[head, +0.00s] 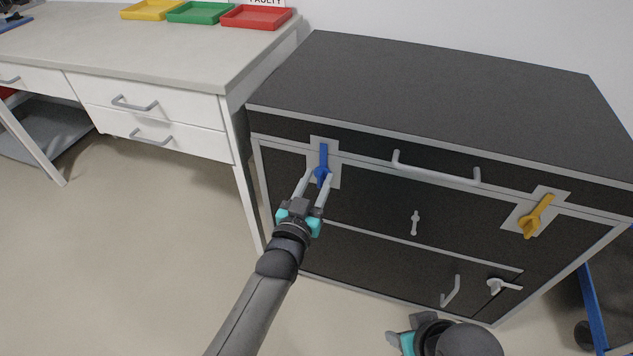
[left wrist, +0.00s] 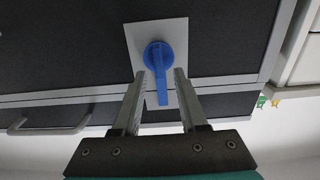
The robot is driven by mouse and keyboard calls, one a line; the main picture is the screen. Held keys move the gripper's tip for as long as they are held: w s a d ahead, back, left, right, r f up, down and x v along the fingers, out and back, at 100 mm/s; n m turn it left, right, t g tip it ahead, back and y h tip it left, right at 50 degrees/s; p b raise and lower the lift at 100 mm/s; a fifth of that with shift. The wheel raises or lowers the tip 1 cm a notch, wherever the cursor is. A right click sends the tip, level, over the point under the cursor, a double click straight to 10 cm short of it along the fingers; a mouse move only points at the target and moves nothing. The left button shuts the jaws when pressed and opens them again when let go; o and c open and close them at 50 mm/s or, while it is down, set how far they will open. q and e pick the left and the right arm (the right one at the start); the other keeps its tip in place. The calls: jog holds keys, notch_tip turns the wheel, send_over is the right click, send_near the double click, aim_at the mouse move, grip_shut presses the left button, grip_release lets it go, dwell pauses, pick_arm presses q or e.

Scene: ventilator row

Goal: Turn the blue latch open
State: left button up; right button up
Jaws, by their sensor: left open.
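The blue latch (head: 323,160) sits on a light grey plate at the upper left of the dark cabinet's front. Its handle points up in the head view, across the seam below the top drawer. In the left wrist view the blue latch (left wrist: 158,70) has a round hub, with the handle lying between my fingers. My left gripper (head: 316,177) is open, its fingers on either side of the latch; I cannot tell whether either touches it. My right gripper (head: 402,340) is low at the bottom edge of the head view, and its jaws cannot be made out.
The dark cabinet (head: 440,100) also has a yellow latch (head: 537,215) at right, a long top handle (head: 435,170) and smaller grey handles below. A white desk (head: 150,60) with yellow, green and red trays stands at left. The floor between is clear.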

pick_arm(q)
jog(key=shift+c, duration=0.2)
grip_shut()
dwell(1.1)
